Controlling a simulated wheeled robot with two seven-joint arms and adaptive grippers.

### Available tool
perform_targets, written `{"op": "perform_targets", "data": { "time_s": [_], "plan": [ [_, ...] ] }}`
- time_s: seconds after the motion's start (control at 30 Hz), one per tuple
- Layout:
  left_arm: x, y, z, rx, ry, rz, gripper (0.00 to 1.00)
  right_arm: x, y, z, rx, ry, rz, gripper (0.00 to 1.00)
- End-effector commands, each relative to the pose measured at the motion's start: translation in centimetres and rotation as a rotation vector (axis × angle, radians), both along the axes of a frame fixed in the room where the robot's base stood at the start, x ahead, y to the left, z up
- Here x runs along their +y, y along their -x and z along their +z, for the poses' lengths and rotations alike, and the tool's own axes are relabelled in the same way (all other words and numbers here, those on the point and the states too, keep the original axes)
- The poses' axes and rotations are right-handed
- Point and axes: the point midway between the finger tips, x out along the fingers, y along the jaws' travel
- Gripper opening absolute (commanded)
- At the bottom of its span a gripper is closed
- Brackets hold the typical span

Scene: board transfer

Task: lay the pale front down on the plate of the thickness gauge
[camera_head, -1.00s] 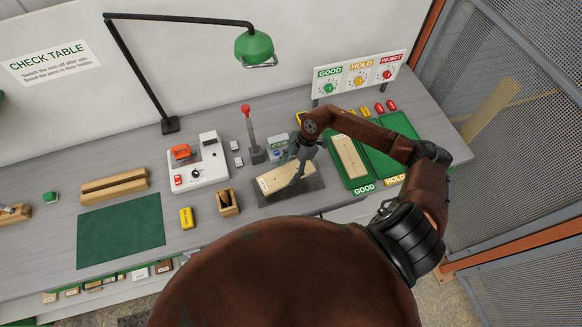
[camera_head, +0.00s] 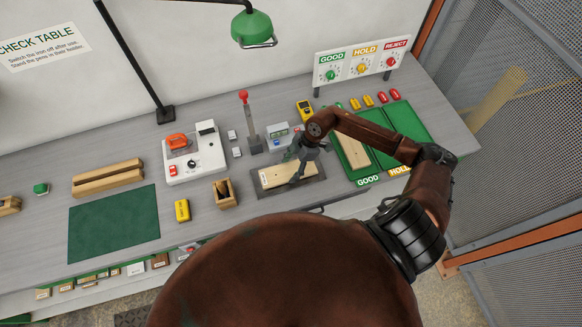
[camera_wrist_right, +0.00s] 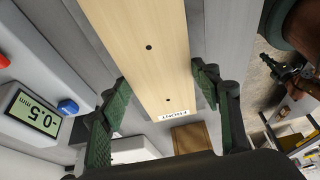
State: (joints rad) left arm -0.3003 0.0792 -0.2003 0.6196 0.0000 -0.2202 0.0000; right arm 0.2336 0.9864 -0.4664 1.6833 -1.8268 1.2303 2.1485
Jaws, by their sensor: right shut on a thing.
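The pale front (camera_head: 276,177) is a long light wooden board with two dark holes. In the right wrist view the front (camera_wrist_right: 140,45) runs between my green fingers, with a FRONT label near its end. My right gripper (camera_head: 297,178) is shut on its two long edges; it also shows in the right wrist view (camera_wrist_right: 162,105). The board is over the dark plate (camera_head: 315,187) of the thickness gauge (camera_head: 279,136), roughly in line with it. I cannot tell if they touch. The gauge display (camera_wrist_right: 35,115) reads -0.5 mm. A dark gripper-like part, possibly my left gripper (camera_wrist_right: 285,70), shows at the right, unclear.
A lever stand (camera_head: 248,122) with a red knob is behind the plate. A wooden pen holder (camera_head: 226,193) stands to its left. The green mat (camera_head: 115,225) is bare.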

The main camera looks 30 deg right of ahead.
Motion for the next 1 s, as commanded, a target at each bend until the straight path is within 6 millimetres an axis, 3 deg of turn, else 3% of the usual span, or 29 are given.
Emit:
{"op": "perform_targets", "data": {
  "time_s": [0.83,0.87,1.0],
  "plan": [
    [-0.02,-0.06,-0.24,-0.001,0.000,0.000,0.00,-0.02,-0.07,-0.70,-0.002,-0.001,-0.001,0.28],
    [-0.02,-0.06,-0.24,-0.001,0.000,0.000,0.00,-0.02,-0.07,-0.68,-0.002,-0.001,-0.001,0.59],
    [-0.01,-0.06,-0.25,-0.001,0.000,0.000,0.00,-0.01,-0.06,-0.69,-0.001,-0.001,0.000,0.69]
  ]
}}
